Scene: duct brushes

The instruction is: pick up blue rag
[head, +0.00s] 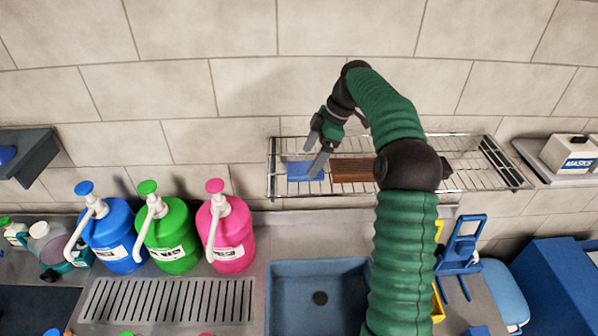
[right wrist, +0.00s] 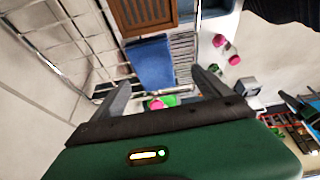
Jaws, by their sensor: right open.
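The blue rag (head: 304,171) lies flat on the wire wall rack, near its left end. It also shows in the right wrist view (right wrist: 151,64), beyond my fingertips and between their lines. My right gripper (head: 319,150) is open and empty, just above the rag in the head view. In the right wrist view its two fingers (right wrist: 160,88) are spread wide with nothing between them. From these views I cannot tell whether a fingertip touches the rag. My left gripper is in neither view.
A brown slatted block (head: 352,170) lies right beside the rag on the wire rack (head: 455,160). Below stand blue (head: 112,240), green (head: 172,240) and pink (head: 232,240) pump bottles, left of a blue-grey sink (head: 318,275). The tiled wall is close behind the rack.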

